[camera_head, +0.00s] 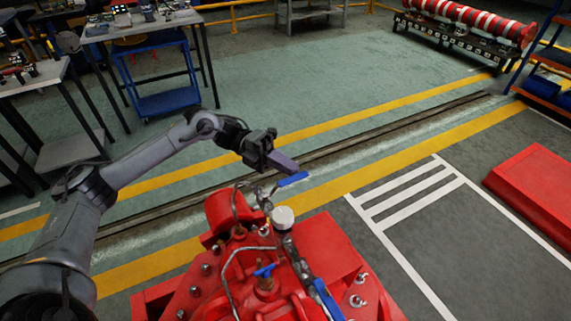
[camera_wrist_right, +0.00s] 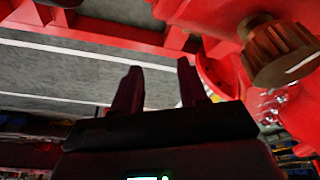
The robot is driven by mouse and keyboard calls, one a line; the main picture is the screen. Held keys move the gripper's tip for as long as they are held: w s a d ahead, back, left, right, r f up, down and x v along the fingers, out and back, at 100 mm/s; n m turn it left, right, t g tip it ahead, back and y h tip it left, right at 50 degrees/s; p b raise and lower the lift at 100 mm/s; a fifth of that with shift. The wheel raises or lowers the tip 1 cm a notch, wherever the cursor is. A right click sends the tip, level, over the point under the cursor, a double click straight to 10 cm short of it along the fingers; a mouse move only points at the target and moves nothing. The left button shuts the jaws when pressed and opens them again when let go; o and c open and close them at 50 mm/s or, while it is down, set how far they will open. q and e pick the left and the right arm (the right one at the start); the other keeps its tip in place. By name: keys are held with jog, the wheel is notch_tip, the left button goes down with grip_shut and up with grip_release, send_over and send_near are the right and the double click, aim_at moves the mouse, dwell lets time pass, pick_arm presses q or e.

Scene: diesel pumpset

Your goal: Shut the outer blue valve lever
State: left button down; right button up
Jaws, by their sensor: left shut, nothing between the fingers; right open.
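A blue valve lever (camera_head: 293,180) sticks out at the far end of the red pumpset (camera_head: 335,245), beyond a white round cap. It lies roughly level and points to the right. My left gripper (camera_head: 289,165) is shut and empty, with its fingertips just above and behind this lever; whether they touch it I cannot tell. A small blue handle (camera_head: 265,270) and a longer blue lever (camera_head: 327,299) sit nearer on the pumpset. My right gripper (camera_wrist_right: 160,82) is open and empty in the right wrist view, close to red machine parts; it is not visible in the head view.
The white cap (camera_head: 283,217) and thin pipes stand close to the far lever. In the right wrist view a brownish knob (camera_wrist_right: 278,50) is at the upper right, beside the open fingers. A blue trolley (camera_head: 165,100) and workbenches stand at the back left. The floor beyond the pumpset is clear.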

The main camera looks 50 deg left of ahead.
pick_arm(q)
jog(key=shift+a, duration=0.1)
jog(key=s+a+b, duration=0.1)
jog(key=a, duration=0.9)
jog(key=shift+s+a, duration=0.2)
jog(key=shift+s, duration=0.2)
dwell(0.7)
